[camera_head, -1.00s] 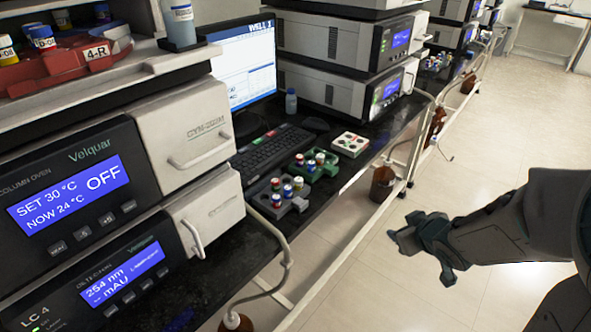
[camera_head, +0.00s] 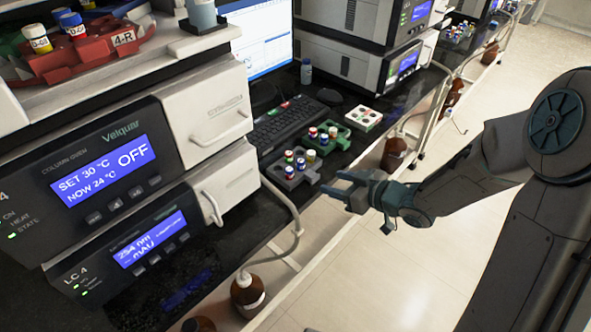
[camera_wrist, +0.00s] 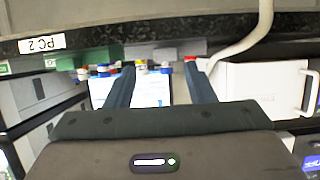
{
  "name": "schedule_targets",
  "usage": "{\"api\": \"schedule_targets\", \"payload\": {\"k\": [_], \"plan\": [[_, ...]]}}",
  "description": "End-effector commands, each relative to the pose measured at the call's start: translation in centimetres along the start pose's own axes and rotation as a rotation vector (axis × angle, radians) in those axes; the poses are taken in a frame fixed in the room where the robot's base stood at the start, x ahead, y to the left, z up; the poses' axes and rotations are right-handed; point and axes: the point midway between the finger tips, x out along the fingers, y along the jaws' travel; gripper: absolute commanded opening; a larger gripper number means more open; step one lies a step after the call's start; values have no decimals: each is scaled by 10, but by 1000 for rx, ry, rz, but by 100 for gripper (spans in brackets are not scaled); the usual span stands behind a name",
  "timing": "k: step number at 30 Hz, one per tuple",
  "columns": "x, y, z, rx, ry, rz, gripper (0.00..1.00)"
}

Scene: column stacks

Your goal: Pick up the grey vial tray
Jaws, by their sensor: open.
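The grey vial tray (camera_head: 291,181) sits on the black bench near its front edge, left of my gripper in the head view. It holds several vials with coloured caps. My gripper (camera_head: 336,184) is open and empty, pointing at the tray from just off the bench edge, with a small apparent gap. In the wrist view, which looks upside down, a grey body that appears to be the tray (camera_wrist: 165,50) lies beyond and roughly between the fingertips (camera_wrist: 160,70). The fingers hide part of that row of vials.
A green vial tray (camera_head: 341,143) stands right behind the grey one, and a white tray (camera_head: 367,119) farther back. A keyboard (camera_head: 282,128) lies behind. A white hose (camera_head: 292,216) loops over the bench front. Instruments with white doors (camera_head: 228,188) stand left.

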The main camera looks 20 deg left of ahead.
Motion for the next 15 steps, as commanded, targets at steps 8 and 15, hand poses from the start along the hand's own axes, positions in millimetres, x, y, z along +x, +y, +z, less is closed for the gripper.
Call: {"api": "schedule_targets", "payload": {"k": [8, 15], "plan": [[26, -6, -2, -1, 0, -4, 49], [56, -8, -4, 0, 0, 0, 49]]}}
